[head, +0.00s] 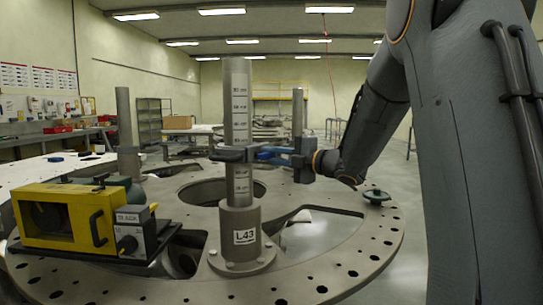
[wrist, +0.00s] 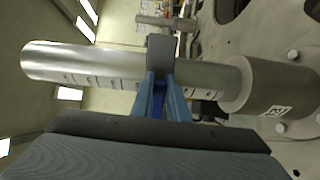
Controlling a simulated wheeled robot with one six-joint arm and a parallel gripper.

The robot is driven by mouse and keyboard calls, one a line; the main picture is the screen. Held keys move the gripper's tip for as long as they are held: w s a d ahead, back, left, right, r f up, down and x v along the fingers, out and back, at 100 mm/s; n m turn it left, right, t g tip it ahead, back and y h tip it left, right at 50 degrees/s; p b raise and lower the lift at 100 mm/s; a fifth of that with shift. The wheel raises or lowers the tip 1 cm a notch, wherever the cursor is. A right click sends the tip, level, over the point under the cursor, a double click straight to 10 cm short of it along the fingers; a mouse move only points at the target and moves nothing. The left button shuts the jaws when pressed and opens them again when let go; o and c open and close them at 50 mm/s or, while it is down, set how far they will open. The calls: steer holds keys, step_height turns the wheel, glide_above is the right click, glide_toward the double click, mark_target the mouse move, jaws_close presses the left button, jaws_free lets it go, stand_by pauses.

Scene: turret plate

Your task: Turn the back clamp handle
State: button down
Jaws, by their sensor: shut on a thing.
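A grey graduated post (head: 238,100) stands upright on the round turret plate (head: 345,268), in a base marked L43. A dark clamp (head: 228,155) sits around the post partway up. My gripper (head: 262,153) reaches in from the right at clamp height, its blue fingers close beside the post. In the wrist view the blue fingers (wrist: 168,88) are shut on a flat grey clamp handle (wrist: 161,52), which crosses the post (wrist: 95,66). The fingers hide part of the handle and clamp. I cannot tell whether this clamp is the back one.
Another post (head: 127,125) stands at the left and one (head: 298,112) behind my gripper. A yellow box (head: 65,215) with a grey unit sits at the plate's left. The plate has large openings.

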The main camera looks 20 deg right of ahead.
steer(key=c, duration=1.7)
jaws_free()
steer(key=b+v, duration=0.2)
steer(key=v, duration=0.6)
